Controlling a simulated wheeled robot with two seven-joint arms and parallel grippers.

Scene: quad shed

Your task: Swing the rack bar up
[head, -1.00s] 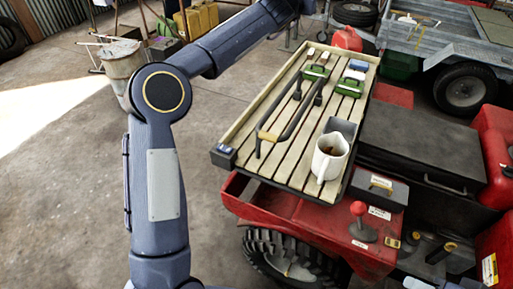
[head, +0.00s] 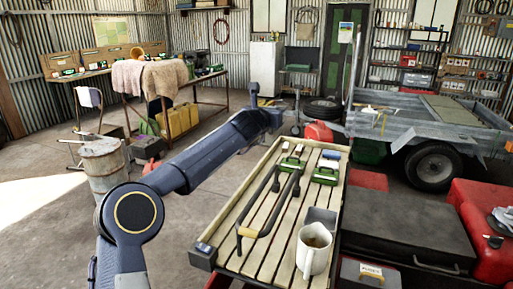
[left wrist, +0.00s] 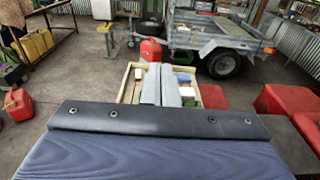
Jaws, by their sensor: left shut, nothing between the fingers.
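The slatted wooden rack (head: 235,190) sits on the red quad at the middle of the head view. The bar is not clear there. My right gripper is out of view.
A white jug (head: 313,250) stands at the rack's near right. A grey trailer (head: 440,125) stands behind.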

